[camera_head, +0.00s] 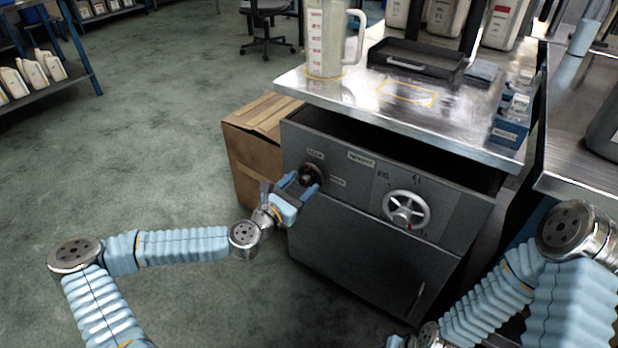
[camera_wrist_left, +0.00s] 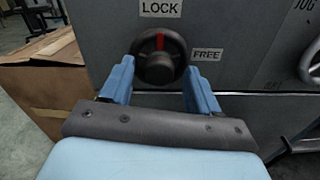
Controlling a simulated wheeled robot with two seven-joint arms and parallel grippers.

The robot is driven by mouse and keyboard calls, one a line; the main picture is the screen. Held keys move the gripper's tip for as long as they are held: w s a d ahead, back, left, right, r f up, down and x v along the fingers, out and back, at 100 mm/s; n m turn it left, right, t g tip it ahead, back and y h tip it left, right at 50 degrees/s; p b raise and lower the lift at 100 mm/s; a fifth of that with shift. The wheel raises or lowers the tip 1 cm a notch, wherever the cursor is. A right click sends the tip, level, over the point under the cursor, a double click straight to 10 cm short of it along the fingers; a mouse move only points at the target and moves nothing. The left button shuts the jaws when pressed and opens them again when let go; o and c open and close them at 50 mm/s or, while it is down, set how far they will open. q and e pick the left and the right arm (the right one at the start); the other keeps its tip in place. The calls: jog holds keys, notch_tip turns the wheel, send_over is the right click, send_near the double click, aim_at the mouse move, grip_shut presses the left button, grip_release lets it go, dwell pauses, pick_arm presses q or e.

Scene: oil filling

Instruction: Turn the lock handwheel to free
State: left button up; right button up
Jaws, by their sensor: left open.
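The lock handwheel (camera_wrist_left: 160,56) is a small dark wheel on the grey cabinet front, with a red mark at its top pointing to the LOCK label (camera_wrist_left: 160,8). The FREE label (camera_wrist_left: 206,55) is to its right. In the head view the handwheel (camera_head: 312,174) is partly hidden by my left gripper. My left gripper (camera_head: 301,186) is open, with its blue fingers (camera_wrist_left: 162,78) on either side of the wheel's lower part; I cannot tell whether they touch it. My right arm comes in at the lower right; its gripper is cut off at the bottom edge.
A silver spoked handwheel (camera_head: 406,209) is on the same cabinet (camera_head: 352,232), to the right. A cardboard box (camera_head: 240,150) stands left of the cabinet. A steel worktop (camera_head: 345,98) above holds a clear measuring jug (camera_head: 325,45) and a black tray (camera_head: 415,62).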

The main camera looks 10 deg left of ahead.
pick_arm(q)
jog(key=c, duration=1)
jog(key=shift+c, duration=0.2)
jog(key=m+b, duration=0.1)
jog(key=m, duration=0.3)
jog(key=shift+m, duration=0.3)
jog(key=m+b, duration=0.1)
jog(key=m, duration=0.3)
jog(key=shift+d+f+m, duration=0.1)
jog(key=shift+m, duration=0.2)
jog(key=m+b, duration=0.1)
jog(key=m, duration=0.3)
jog(key=shift+f+b, duration=0.1)
jog(key=shift+b, duration=0.25)
jog(key=shift+m+b, duration=0.9)
jog(key=shift+m, duration=1.4)
pick_arm(e)
jog(key=shift+w+d+f, duration=0.1)
jog(key=shift+d+f, duration=0.2)
jog(key=shift+f, duration=0.6)
jog(key=shift+w+d+f, duration=0.15)
jog(key=shift+d+f, duration=0.15)
jog(key=shift+f, duration=0.55)
jog(key=shift+w+d+f, duration=0.1)
jog(key=shift+d+f, duration=0.2)
jog(key=shift+f, duration=0.6)
